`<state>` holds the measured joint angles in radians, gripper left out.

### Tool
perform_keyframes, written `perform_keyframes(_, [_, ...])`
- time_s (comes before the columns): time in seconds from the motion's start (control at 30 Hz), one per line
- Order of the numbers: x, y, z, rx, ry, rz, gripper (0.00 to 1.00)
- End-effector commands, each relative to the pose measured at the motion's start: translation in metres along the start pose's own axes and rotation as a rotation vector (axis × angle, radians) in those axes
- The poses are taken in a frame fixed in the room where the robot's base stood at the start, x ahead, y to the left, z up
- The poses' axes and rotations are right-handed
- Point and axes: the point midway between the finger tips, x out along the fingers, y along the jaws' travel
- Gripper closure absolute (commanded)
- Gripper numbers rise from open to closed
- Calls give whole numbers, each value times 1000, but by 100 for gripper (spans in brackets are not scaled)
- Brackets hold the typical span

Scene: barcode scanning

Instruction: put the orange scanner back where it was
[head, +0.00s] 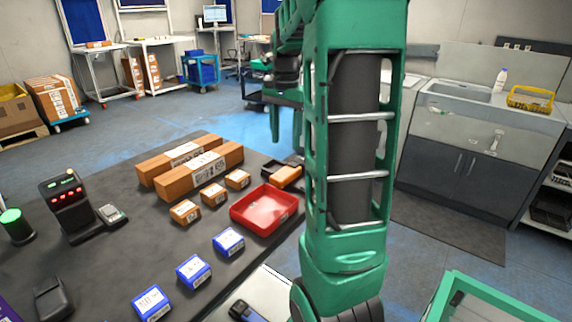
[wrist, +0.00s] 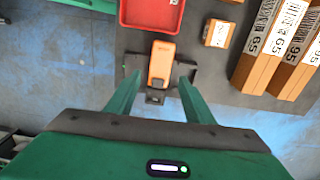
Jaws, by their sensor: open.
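The orange scanner (head: 287,176) lies on a dark holder (head: 268,167) at the far right edge of the dark table. In the wrist view the scanner (wrist: 161,62) sits at the middle of the holder (wrist: 187,70), with its dark end toward my gripper. My gripper (head: 287,135) hangs just above and beyond the scanner, pointing down. In the wrist view my gripper (wrist: 160,82) is open, one green finger to each side of the scanner's near end, and grips nothing. Part of the far table edge is hidden by my arm in the head view.
A red tray (head: 264,209) stands close beside the holder. Small brown boxes (head: 214,194), two long cartons (head: 190,165) and blue boxes (head: 193,271) lie on the table. A black device with red lights (head: 68,200) stands at the left.

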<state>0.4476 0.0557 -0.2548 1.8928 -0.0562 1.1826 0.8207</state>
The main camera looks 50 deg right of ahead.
Motion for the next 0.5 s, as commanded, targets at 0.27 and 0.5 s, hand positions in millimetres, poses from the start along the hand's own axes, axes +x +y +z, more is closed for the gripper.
perform_keyframes(0.27, [13,60,85,-326,-13,-13,52])
perform_keyframes(0.5, [49,134,159,-689,-14,-12,52])
